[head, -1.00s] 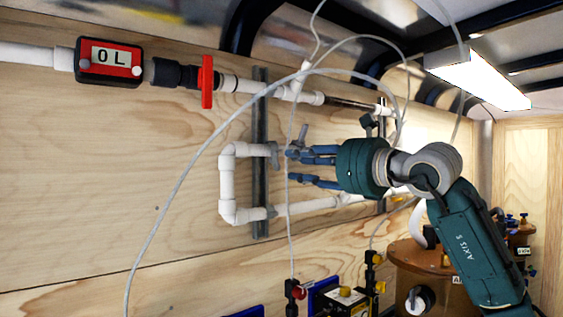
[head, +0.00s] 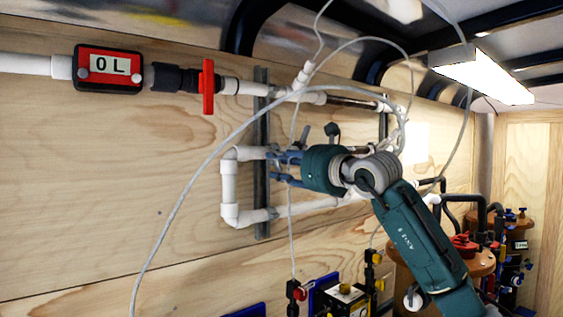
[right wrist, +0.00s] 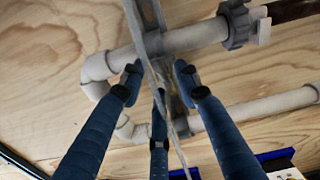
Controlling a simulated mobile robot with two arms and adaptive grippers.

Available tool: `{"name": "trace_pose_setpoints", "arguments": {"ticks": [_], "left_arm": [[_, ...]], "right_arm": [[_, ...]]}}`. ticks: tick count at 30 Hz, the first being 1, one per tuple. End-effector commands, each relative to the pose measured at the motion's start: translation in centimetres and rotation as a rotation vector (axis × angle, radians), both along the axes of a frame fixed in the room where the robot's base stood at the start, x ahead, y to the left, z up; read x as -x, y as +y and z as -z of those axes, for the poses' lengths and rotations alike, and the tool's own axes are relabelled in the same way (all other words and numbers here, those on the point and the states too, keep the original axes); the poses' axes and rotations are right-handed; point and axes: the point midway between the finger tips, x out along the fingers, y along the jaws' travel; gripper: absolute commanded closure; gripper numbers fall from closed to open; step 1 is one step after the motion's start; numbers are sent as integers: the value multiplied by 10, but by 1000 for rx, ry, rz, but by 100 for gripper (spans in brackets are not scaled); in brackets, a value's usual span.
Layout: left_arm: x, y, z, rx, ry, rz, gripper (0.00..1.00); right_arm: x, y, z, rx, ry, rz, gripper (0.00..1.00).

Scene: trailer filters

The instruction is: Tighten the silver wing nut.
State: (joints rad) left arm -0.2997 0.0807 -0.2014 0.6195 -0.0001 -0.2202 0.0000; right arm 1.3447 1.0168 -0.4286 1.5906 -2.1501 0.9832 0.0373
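My right gripper (head: 277,167) has reached the upper pipe of the white U-shaped pipe (head: 228,185), near the dark vertical rail (head: 261,110). In the right wrist view, the three blue fingers of my right gripper (right wrist: 160,85) are spread apart around a silver-grey fitting (right wrist: 174,92) on the rail. This fitting seems to be the silver wing nut, but its wings are mostly hidden by the fingers and a cable. No finger clearly presses on it. My left gripper is not in view.
A thin grey cable (right wrist: 150,68) hangs across the fitting and between my fingers. A dark grey clamp (right wrist: 236,26) sits on the upper pipe to the right. A red-handled valve (head: 208,87) and red meter (head: 108,68) are on the pipe above. Brown drums (head: 480,262) stand lower right.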

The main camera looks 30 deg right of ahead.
Motion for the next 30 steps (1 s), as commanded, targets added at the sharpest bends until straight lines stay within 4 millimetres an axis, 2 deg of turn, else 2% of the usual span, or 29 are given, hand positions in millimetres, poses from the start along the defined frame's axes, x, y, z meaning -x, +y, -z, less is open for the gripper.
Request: {"name": "trace_pose_setpoints", "arguments": {"ticks": [5, 9, 10, 20, 30], "left_arm": [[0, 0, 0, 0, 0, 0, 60], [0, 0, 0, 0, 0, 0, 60], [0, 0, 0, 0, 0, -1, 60], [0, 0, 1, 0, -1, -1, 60], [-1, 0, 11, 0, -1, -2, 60]], "right_arm": [[0, 0, 0, 0, 0, 0, 68], [0, 0, 0, 0, 0, 0, 96], [0, 0, 0, 0, 0, 0, 100], [0, 0, 0, -16, 0, 0, 100], [0, 0, 0, -194, 12, 0, 100]]}}
